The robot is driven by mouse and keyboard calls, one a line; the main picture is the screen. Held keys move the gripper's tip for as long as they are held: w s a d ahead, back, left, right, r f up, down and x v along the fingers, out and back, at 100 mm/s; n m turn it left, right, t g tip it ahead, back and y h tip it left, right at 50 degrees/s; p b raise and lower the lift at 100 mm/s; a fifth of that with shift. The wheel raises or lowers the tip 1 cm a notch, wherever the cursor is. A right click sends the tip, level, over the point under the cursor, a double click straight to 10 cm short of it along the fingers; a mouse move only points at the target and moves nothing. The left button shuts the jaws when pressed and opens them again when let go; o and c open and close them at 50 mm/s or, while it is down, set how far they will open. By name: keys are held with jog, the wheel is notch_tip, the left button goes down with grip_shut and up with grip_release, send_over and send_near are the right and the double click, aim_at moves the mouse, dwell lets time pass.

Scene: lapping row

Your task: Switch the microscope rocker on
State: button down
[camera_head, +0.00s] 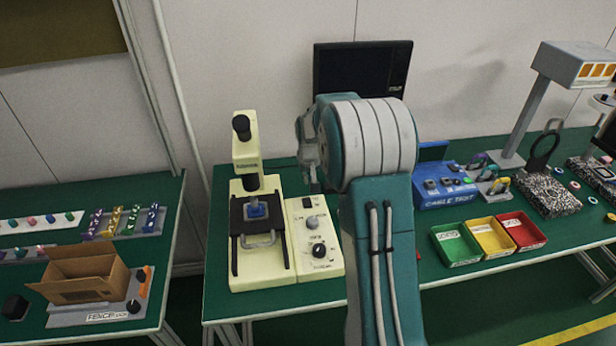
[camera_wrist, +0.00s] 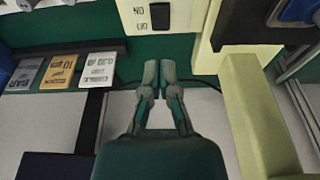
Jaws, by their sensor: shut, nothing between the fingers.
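The microscope (camera_head: 245,165) is cream with a black stage (camera_head: 236,212) and a blue piece (camera_head: 257,211) on it. Beside it is a cream control box (camera_head: 325,270) with knobs and a small dark rocker (camera_head: 307,202) near its far end. In the wrist view the black rocker (camera_wrist: 160,15) sits on the box's face by ON and OFF lettering, seen upside down. My gripper (camera_head: 312,186) is over the box's far end. In the wrist view my gripper (camera_wrist: 159,70) is shut and empty, its tips apart from the rocker in the picture. I cannot tell which way the rocker is tipped.
A monitor (camera_head: 362,70) stands behind my arm. A blue tester box (camera_head: 445,190) and green, yellow and red bins (camera_head: 490,238) are to the right. Labelled cards (camera_wrist: 60,72) lie left in the wrist view. The microscope column (camera_wrist: 255,115) rises close on the right there.

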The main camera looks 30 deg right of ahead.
aim_at(307, 205)
jog(key=x, duration=0.5)
jog(key=s+x, duration=0.1)
jog(key=x, duration=0.2)
jog(key=shift+w+a+f, duration=0.1)
jog(key=shift+a+f, duration=0.2)
jog(key=shift+f, duration=0.5)
jog(key=shift+f, duration=0.35)
jog(key=shift+r, duration=0.15)
jog(key=shift+r, duration=0.7)
